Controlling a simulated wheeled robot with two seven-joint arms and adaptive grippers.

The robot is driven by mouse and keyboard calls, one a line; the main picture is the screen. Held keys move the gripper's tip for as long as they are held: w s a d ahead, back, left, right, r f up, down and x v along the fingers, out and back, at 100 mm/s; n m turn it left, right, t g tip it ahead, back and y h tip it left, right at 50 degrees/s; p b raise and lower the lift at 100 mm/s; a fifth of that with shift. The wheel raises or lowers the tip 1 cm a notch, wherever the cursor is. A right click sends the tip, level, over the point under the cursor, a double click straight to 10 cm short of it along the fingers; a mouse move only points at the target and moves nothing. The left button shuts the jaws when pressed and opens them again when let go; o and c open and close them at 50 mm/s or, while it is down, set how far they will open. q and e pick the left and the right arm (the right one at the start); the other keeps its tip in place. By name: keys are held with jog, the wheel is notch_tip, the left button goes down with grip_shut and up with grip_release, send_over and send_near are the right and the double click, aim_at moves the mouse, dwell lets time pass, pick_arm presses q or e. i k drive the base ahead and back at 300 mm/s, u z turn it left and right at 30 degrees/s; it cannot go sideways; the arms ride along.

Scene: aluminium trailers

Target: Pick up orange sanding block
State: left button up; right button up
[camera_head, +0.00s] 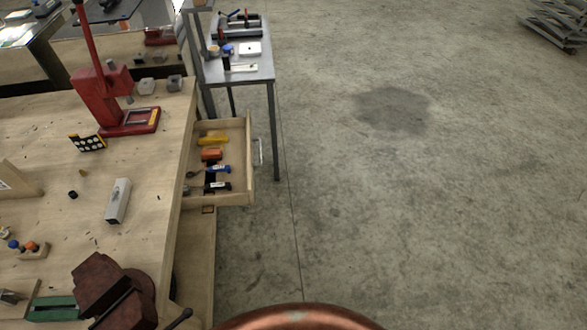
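An orange block (211,155), small in the picture, lies in the open wooden drawer (237,198) of the workbench. It looks like the sanding block, but its details are too small to make out. A yellow item (212,140) lies just behind it, and dark and blue-handled tools (217,186) lie in front of it. Neither of my grippers is in view.
The workbench (150,210) on the left carries a red press (110,95), a grey-white block (118,201) and a dark red vise (115,290). A grey metal table (250,72) stands behind the drawer. The concrete floor (420,210) to the right is clear.

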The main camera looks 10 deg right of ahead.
aim_at(215, 155)
jog(key=z, duration=0.15)
jog(key=k, duration=0.5)
jog(key=z, duration=0.95)
jog(key=i, duration=0.75)
jog(key=u, duration=0.7)
jog(key=i, duration=0.6)
jog(key=u, duration=0.7)
